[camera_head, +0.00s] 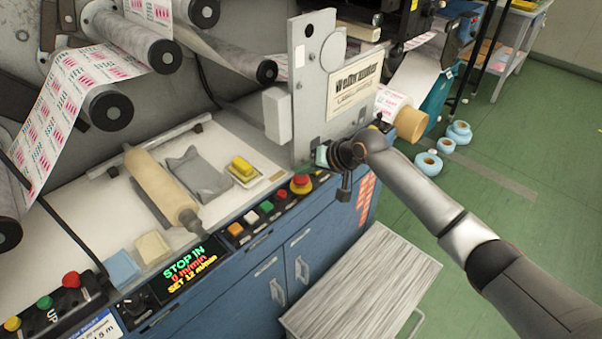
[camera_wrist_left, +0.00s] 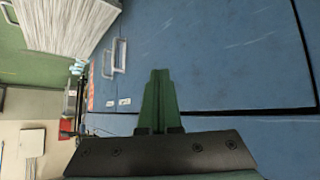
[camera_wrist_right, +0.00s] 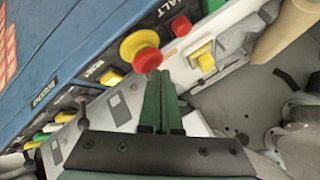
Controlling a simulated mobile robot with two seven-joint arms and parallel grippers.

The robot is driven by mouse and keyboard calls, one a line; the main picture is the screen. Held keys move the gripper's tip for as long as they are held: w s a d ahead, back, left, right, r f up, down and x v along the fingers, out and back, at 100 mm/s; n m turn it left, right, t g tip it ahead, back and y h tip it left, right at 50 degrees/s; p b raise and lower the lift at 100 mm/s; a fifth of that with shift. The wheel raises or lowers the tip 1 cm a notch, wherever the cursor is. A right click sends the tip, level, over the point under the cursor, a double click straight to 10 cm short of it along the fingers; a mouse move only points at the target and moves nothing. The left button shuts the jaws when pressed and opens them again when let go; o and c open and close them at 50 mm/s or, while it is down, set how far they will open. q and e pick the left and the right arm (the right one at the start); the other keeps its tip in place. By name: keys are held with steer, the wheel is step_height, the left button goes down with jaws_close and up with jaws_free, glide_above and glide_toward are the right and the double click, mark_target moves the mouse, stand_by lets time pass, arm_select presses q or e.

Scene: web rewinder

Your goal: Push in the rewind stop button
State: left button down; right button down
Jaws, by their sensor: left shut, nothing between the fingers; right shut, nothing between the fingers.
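A red mushroom button on a yellow collar (camera_head: 301,183) sits at the right end of the control strip. It shows large in the right wrist view (camera_wrist_right: 143,52). A smaller red button (camera_wrist_right: 181,26) is beside it, also visible in the head view (camera_head: 282,196). I cannot read which label says rewind stop. My right gripper (camera_wrist_right: 160,76) is shut and empty, its fingertips appearing just below the mushroom button; contact cannot be told. In the head view it is foreshortened near the upright plate. My left gripper (camera_wrist_left: 159,74) is shut and empty before the blue cabinet doors, outside the head view.
The blue cabinet (camera_head: 245,285) carries the control strip and a lit display (camera_head: 188,268). A grey upright plate (camera_head: 310,75) rises close to my right gripper. A wood-topped cart (camera_head: 360,285) stands in front.

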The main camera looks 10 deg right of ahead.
mark_target(304, 179)
steer(key=shift+r, duration=0.15)
steer(key=shift+r+p, duration=0.9)
steer(key=shift+p, duration=0.3)
step_height(304, 179, up, 3)
steer(key=p, duration=0.3)
steer(key=shift+r, duration=0.15)
steer(key=shift+r+p, duration=0.55)
steer(key=shift+r, duration=0.35)
